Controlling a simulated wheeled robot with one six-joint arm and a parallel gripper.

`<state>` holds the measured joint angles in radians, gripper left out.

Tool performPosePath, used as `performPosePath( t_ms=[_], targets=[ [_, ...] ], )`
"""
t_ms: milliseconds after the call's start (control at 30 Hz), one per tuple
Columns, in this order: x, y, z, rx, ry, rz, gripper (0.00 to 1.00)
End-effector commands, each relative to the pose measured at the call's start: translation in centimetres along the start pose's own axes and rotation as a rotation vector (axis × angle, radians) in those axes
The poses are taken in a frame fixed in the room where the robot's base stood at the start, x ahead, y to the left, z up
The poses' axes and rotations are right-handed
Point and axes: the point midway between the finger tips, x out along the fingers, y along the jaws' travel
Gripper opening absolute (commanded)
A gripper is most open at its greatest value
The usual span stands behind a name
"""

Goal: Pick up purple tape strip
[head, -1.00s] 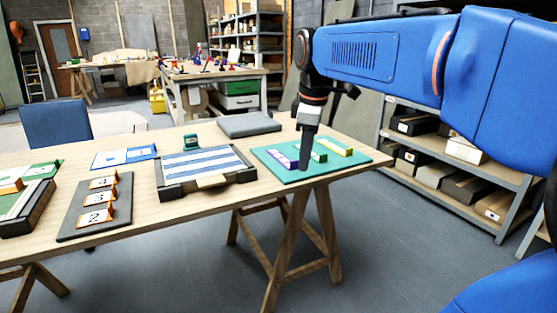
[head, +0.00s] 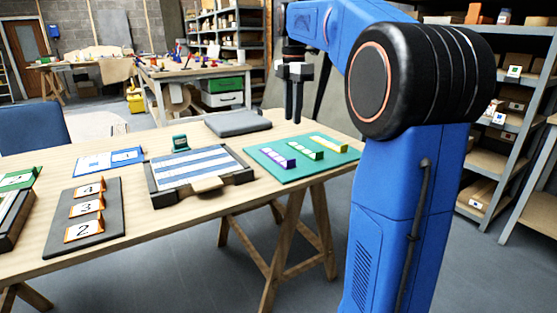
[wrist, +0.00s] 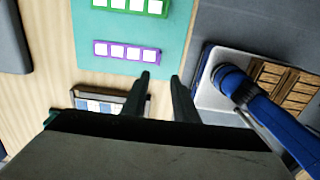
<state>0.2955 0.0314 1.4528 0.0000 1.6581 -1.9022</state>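The purple tape strip (head: 277,157) lies on the teal mat (head: 292,174) at the table's right end, left of the green strip (head: 305,150) and the yellow strip (head: 329,143). It carries a row of white squares. My gripper (head: 294,118) points down above the mat, clear of the strips. In the wrist view my two fingers (wrist: 160,78) are spread with nothing between them. The purple strip (wrist: 127,50) shows there beyond and left of the fingertips, apart from them, with the green strip (wrist: 130,5) farther up.
A striped board in a dark frame (head: 156,191) lies left of the mat. A grey pad (head: 238,122) lies behind it. A dark board with number cards (head: 64,222) is farther left. Shelving (head: 485,160) stands at the right.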

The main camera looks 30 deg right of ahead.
Motion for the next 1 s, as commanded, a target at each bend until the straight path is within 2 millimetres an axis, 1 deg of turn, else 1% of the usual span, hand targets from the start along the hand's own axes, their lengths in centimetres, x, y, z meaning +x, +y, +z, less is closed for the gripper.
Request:
performPosePath(
  t_ms=[33, 100, 400, 533, 767, 1000],
  targets=[
    [1.0, -0.1, 0.0, 0.0, 0.001, -0.003, 0.27],
    [2.2, -0.1, -0.1, 0.0, 0.001, -0.003, 0.27],
    [7.3, -0.1, -0.1, 0.001, 0.0, -0.001, 0.27],
    [8.8, 0.0, 0.0, 0.001, 0.0, 0.0, 0.27],
    [10.1, 0.0, -0.1, 0.001, 0.0, -0.001, 0.27],
    [13.3, 0.1, -0.1, 0.002, 0.001, -0.002, 0.27]
  ],
)
